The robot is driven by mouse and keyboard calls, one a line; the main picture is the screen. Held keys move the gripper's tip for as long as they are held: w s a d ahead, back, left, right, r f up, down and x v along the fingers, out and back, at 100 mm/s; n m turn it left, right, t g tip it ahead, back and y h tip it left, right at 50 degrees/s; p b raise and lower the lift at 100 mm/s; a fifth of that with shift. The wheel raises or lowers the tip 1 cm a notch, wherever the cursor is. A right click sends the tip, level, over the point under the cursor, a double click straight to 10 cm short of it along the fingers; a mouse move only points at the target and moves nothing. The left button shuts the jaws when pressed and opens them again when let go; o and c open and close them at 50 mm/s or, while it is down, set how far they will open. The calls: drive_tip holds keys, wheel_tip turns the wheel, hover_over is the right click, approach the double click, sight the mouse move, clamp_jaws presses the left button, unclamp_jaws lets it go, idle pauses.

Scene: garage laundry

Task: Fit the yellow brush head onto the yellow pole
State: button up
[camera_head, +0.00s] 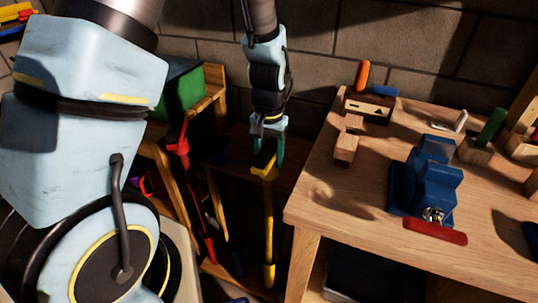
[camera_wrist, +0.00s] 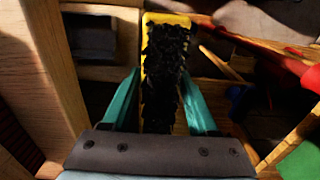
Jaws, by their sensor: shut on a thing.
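The yellow brush head (camera_head: 263,168) with dark bristles is held in my gripper (camera_head: 268,146), whose teal fingers are shut on it. In the wrist view the brush head's black bristles and yellow rim (camera_wrist: 148,62) lie between the two fingers of my gripper (camera_wrist: 161,75). The yellow pole (camera_head: 269,222) stands roughly upright in the gap left of the workbench, directly below the brush head in the head view. I cannot tell whether the head is seated on the pole or only in line above it. The joint is hidden by the brush head.
A wooden workbench (camera_head: 310,207) with a blue vise (camera_head: 425,180) stands close on the right. A red long-handled tool (camera_head: 183,160) leans to the left, by a wooden frame and a green box (camera_head: 182,95). A block wall is behind. The gap around the pole is narrow.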

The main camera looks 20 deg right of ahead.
drive_tip(key=shift+f+b, duration=0.5)
drive_tip(key=shift+f, duration=0.35)
drive_tip(key=o, duration=1.5)
drive_tip(key=shift+r, duration=0.1)
wheel_tip(320, 180, up, 11)
drive_tip(key=shift+f+b, duration=0.2)
drive_tip(key=shift+b, duration=0.5)
drive_tip(key=w+a+r+n+t, duration=0.1)
drive_tip(key=a+n, duration=0.6)
drive_tip(key=a, duration=1.8)
drive_tip(key=shift+a+t, duration=0.3)
drive_tip(key=shift+r, duration=0.1)
